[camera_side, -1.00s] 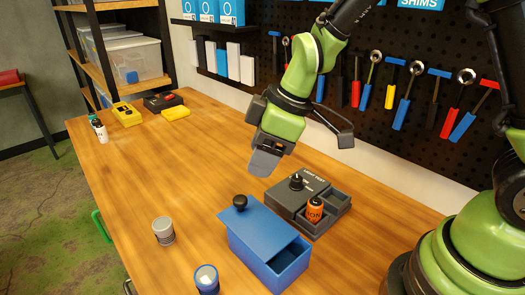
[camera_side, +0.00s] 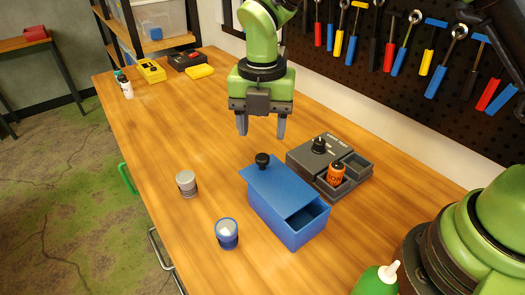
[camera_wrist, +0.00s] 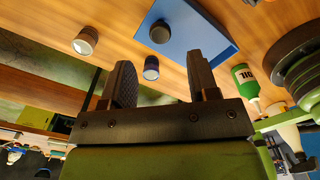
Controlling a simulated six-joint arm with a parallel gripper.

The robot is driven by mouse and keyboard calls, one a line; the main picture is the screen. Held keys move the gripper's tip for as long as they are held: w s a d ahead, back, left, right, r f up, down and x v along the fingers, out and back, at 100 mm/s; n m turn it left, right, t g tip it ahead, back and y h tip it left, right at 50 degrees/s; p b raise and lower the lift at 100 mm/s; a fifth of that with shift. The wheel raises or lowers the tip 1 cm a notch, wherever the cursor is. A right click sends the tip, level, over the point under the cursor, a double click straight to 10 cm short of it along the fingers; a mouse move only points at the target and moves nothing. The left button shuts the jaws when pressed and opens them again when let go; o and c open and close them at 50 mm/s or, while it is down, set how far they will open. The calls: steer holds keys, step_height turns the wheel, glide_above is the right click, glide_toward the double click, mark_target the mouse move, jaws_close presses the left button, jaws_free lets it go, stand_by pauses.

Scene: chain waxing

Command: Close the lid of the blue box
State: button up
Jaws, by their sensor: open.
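The blue box (camera_side: 297,233) stands on the wooden table. Its blue sliding lid (camera_side: 278,188) covers most of the top and overhangs the far-left end, leaving a gap open at the near-right end. A black round knob (camera_side: 262,160) is on the lid's far-left end. In the wrist view the lid (camera_wrist: 190,30) and knob (camera_wrist: 160,32) show at the top. My gripper (camera_side: 261,128) points down above the table, behind and apart from the knob. Its two fingers are apart with nothing between them; they also show in the wrist view (camera_wrist: 160,85).
A dark grey tester tray (camera_side: 318,158) holding an orange can (camera_side: 336,173) stands right beside the box. A grey can (camera_side: 187,183) and a blue cup (camera_side: 227,234) stand to the left. A green bottle (camera_side: 376,281) is near the front.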

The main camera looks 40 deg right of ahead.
mark_target(262, 157)
step_height(262, 157, down, 6)
steer(key=shift+f, duration=0.25)
steer(key=shift+c, duration=0.5)
